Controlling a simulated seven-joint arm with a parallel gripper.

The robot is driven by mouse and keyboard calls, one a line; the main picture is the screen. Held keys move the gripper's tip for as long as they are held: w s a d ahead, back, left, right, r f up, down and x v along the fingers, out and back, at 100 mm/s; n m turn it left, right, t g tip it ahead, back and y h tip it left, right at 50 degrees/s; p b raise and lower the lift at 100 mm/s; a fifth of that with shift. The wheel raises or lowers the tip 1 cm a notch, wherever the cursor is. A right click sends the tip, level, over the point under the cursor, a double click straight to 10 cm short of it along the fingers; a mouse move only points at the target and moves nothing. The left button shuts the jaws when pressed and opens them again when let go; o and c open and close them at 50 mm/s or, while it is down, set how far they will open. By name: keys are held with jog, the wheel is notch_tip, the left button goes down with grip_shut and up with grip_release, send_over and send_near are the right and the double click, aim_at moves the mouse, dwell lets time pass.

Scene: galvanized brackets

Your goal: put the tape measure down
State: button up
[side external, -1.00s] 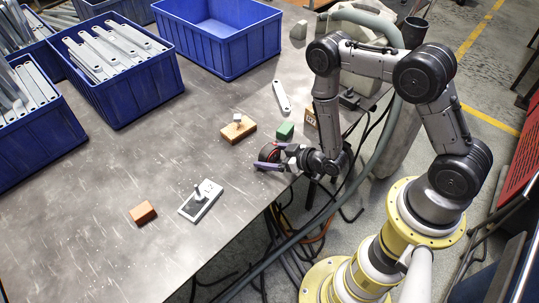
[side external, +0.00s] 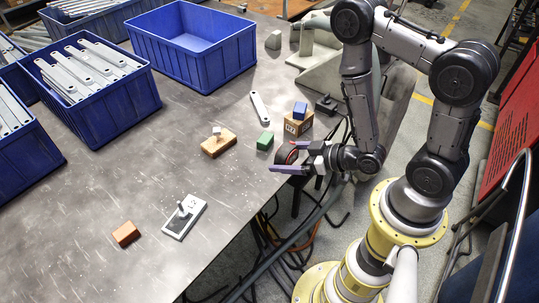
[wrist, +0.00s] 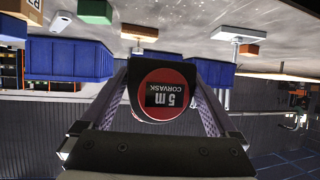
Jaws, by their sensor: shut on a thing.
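The tape measure (wrist: 165,96) is a dark case with a red ring and a black label reading "5 m CORVASK", upside down in the wrist view. My gripper (wrist: 165,100) is shut on it, with one finger on each side. In the side view the tape measure (side external: 287,154) shows as a small dark and red shape between the purple fingers of my gripper (side external: 285,157), at the table's right edge. I cannot tell how high it is held above the table (side external: 120,190).
Close by are a green block (side external: 265,140), a cardboard-coloured box (side external: 298,125) with a blue cube (side external: 300,110) on it, and a metal bracket (side external: 260,106). A wooden block with a knob (side external: 218,144) lies left. Blue bins (side external: 205,60) stand behind.

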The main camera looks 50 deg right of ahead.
jog(key=shift+v, duration=0.85)
jog(key=shift+s+d+f, duration=0.1)
jog(key=shift+s, duration=0.15)
jog(key=m+g+h, duration=1)
jog(key=m+h, duration=0.5)
jog(key=m, duration=0.3)
send_over(293, 97)
jog(key=f, duration=0.8)
jog(key=shift+s+a, duration=0.25)
jog(key=shift+s, duration=0.1)
jog(key=shift+w+d+f, duration=0.25)
jog(key=shift+w+f, duration=0.15)
jog(key=shift+f, duration=1.7)
